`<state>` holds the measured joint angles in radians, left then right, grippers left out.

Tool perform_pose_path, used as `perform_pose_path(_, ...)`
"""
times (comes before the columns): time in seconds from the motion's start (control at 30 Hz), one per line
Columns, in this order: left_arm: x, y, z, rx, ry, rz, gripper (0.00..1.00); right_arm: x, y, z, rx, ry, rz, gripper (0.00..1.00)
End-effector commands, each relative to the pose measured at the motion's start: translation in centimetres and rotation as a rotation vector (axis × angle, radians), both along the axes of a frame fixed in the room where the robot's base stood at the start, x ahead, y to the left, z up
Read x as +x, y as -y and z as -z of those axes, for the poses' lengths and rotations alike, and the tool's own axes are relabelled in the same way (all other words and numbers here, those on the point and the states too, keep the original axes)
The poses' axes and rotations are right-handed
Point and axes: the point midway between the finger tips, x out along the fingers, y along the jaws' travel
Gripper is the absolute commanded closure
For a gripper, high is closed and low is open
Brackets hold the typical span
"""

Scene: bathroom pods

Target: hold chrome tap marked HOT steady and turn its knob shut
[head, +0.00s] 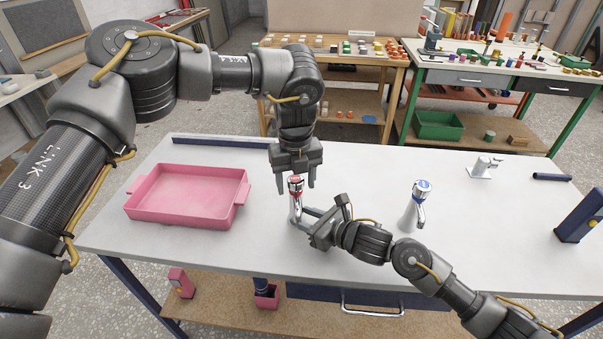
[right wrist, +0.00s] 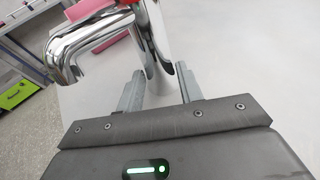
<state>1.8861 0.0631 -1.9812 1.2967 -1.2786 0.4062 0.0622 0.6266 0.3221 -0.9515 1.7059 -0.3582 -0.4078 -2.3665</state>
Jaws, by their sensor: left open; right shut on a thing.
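The chrome tap (head: 295,208) with a red-marked knob (head: 296,184) stands upright near the middle of the white table; the lettering is too small to read. In the right wrist view its shiny column and curved spout (right wrist: 85,48) show close up. My right gripper (head: 306,218) is shut on the tap's body, low down, with a finger on each side of the column (right wrist: 153,35). My left gripper (head: 297,179) points down over the knob, open, with one finger on each side of it. Whether the fingers touch the knob cannot be told.
A second chrome tap with a blue-marked knob (head: 422,187) stands to the right. A pink tray (head: 133,212) lies at the left. A pale fixture (head: 486,167), a dark blue rod (head: 552,177) and a blue block (head: 580,217) are on the right. The white tabletop (head: 360,185) between the taps is clear.

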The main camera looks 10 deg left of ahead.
Motion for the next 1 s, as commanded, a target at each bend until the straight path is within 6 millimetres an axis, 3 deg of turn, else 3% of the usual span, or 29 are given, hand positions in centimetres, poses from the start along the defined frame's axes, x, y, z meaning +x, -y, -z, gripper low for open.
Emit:
perform_pose_path(0.07,0.0,0.0,0.0,0.0,0.0,0.0,0.44,-0.05,0.0,0.15,-0.002,-0.002,-0.001,0.8)
perform_pose_path(0.33,-0.01,0.0,-0.01,0.0,0.0,0.0,0.78,-0.05,0.01,0.15,-0.002,-0.002,-0.001,0.8)
perform_pose_path(0.47,0.0,0.02,-0.02,0.0,0.0,0.022,0.78,-0.06,-0.01,0.15,-0.002,-0.002,-0.001,0.8)
perform_pose_path(0.57,0.0,0.03,-0.03,0.0,0.0,0.135,0.78,-0.06,-0.01,0.15,-0.002,-0.002,-0.001,0.8)
perform_pose_path(1.0,-0.03,0.08,-0.03,0.0,0.0,0.903,0.78,-0.08,-0.03,0.14,-0.002,-0.002,-0.001,0.8)
